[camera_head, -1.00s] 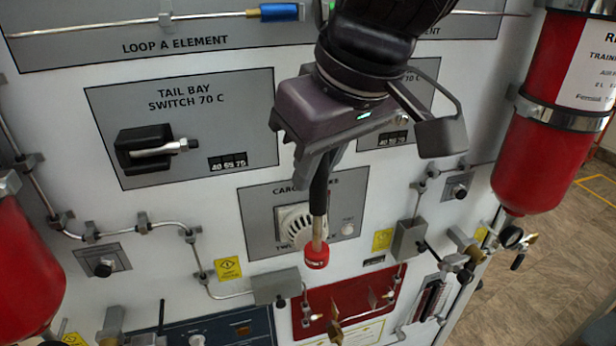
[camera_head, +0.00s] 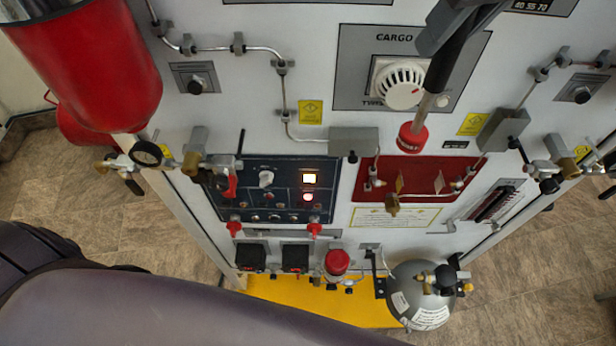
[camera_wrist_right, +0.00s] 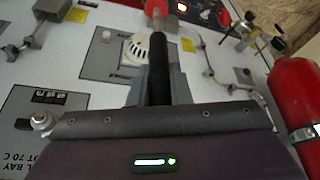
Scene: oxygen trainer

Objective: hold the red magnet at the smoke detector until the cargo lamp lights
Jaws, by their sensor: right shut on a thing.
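The red magnet (camera_head: 411,138) is the tip of a wand with a metal rod and black handle. My right gripper (camera_head: 446,42) is shut on the handle at the top of the head view. The white round smoke detector (camera_head: 400,86) sits on the grey cargo smoke plate (camera_head: 352,65). The magnet appears just below the detector; the gap in depth is unclear. In the right wrist view, the magnet (camera_wrist_right: 157,8) is beyond the detector (camera_wrist_right: 138,46). On the dark blue panel (camera_head: 255,172), a yellowish-white lamp (camera_head: 309,178) and a red lamp (camera_head: 308,197) glow; labels are unreadable.
A grey box (camera_head: 353,140) and a red plate (camera_head: 385,170) with fittings lie below the detector. Thin tubing (camera_head: 284,95) runs at left. A red cylinder (camera_head: 95,65) stands at left, and a grey sphere (camera_head: 420,293) at the bottom. My own arm covers the lower left.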

